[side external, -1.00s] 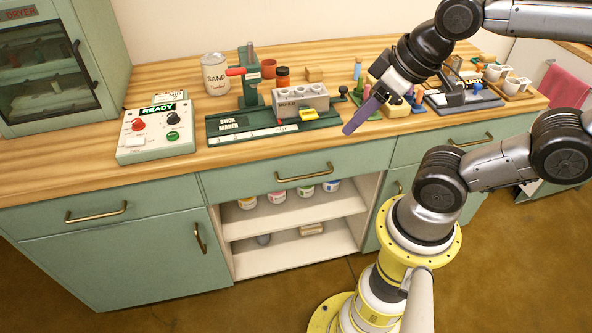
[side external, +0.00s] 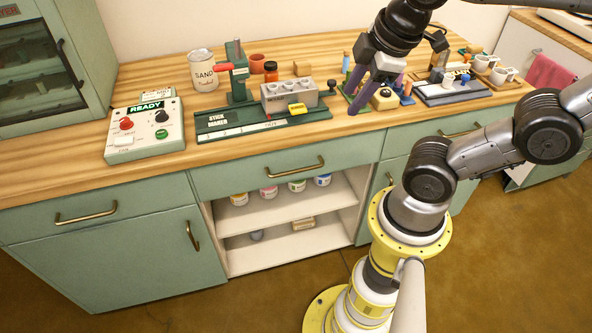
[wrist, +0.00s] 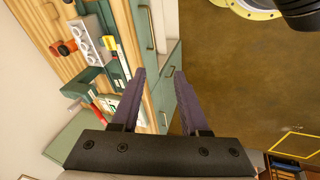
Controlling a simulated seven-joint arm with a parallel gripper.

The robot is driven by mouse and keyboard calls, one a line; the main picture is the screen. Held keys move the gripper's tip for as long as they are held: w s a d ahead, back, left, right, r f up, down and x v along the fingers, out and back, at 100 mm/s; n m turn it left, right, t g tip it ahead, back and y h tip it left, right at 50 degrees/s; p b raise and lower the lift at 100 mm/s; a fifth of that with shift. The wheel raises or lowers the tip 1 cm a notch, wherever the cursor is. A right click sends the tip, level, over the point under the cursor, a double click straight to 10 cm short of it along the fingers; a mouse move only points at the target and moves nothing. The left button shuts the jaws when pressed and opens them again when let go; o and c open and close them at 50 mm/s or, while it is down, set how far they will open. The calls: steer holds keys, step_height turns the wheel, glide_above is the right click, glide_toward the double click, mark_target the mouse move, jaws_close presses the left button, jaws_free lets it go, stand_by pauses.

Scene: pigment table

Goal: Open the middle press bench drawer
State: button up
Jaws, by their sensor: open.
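The middle press bench drawer (side external: 240,180) is a pale green front under the wooden top. It is closed, flush with the bench, and has a horizontal brass handle (side external: 295,168). Its handle also appears in the wrist view (wrist: 150,30), beyond the fingers toward the top. My gripper (side external: 368,100) is open and empty, with purple fingers pointing down above the worktop, up and to the right of the handle and apart from it. In the wrist view the gripper (wrist: 159,74) shows both fingers spread with nothing between them.
The green stick maker (side external: 262,122) with its grey mould stands on the worktop above the drawer. The control box (side external: 145,130) is at left. Below the drawer is an open shelf (side external: 290,230) with several jars. Floor in front is clear.

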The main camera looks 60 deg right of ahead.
steer(key=w+d+n+g+h, duration=0.2)
steer(key=w+n+g, duration=0.15)
steer(key=n, duration=0.25)
steer(key=n+g+h, duration=0.3)
steer(key=n+h, duration=0.1)
steer(key=n, duration=0.6)
glide_above(295, 172)
steer(key=s+a, duration=0.2)
steer(key=a, duration=0.3)
step_height(295, 172, down, 6)
steer(key=w+a+f+n+h, duration=0.3)
steer(key=f+n, duration=0.2)
steer(key=f, duration=0.3)
steer(key=w+a+f+n+h, duration=0.2)
steer(key=w+f+n+h, duration=0.1)
steer(key=f+n, duration=0.3)
steer(key=s+a+f+n+t+h, duration=0.1)
steer(key=s+f+n, duration=0.1)
steer(key=f, duration=0.5)
steer(key=s+a+f+n+t+h, duration=0.1)
steer(key=s+a+f+n+h, duration=0.1)
steer(key=f, duration=0.5)
steer(key=d, duration=0.4)
steer(key=d+f, duration=0.1)
steer(key=d, duration=0.8)
steer(key=shift+s+d+f, duration=0.1)
steer(key=shift+d+f, duration=0.15)
steer(key=shift+d, duration=0.15)
jaws_close()
